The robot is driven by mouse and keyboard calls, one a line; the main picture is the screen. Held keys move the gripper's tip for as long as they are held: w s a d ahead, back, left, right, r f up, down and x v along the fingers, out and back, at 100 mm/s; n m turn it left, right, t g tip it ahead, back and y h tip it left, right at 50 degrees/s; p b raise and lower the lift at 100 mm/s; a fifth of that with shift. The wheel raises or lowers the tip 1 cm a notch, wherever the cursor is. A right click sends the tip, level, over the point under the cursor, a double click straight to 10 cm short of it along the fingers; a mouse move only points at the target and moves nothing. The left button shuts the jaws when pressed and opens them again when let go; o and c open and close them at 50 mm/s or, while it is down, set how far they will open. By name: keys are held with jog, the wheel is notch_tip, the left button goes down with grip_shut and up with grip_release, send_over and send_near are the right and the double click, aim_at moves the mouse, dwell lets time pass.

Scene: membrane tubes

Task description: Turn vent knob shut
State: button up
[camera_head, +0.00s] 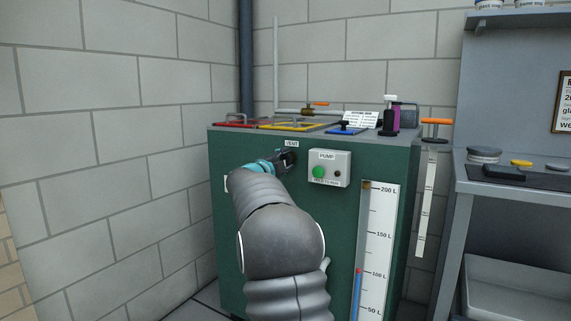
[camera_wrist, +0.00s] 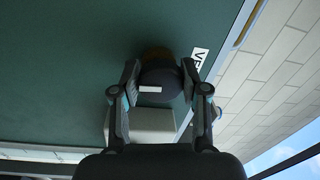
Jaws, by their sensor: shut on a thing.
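The vent knob (camera_wrist: 160,84) is a dark round knob with a white pointer mark, on the green front of the tank (camera_head: 234,147). In the wrist view it sits between the two fingers of my gripper (camera_wrist: 161,92), which is shut on it. A brassy part shows behind the knob. The VENT label (camera_head: 291,143) is just above the knob in the head view, and partly shows in the wrist view (camera_wrist: 199,58). In the head view my gripper (camera_head: 287,158) is at the tank's front, and the knob is mostly hidden by it.
A pump box (camera_head: 329,168) with a green button is close to the right of my gripper. A level gauge (camera_head: 375,240) runs down the tank front. Coloured frames, a purple bottle (camera_head: 390,117) and a card stand on top. A grey bench (camera_head: 520,190) is at the right.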

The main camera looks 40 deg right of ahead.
jog(key=shift+m, duration=0.5)
jog(key=o, duration=1.2)
jog(key=shift+c, duration=0.2)
jog(key=r+v, duration=0.1)
jog(key=v, duration=1.1)
jog(key=shift+f, duration=0.45)
jog(key=shift+w+a, duration=0.1)
jog(key=shift+w, duration=0.05)
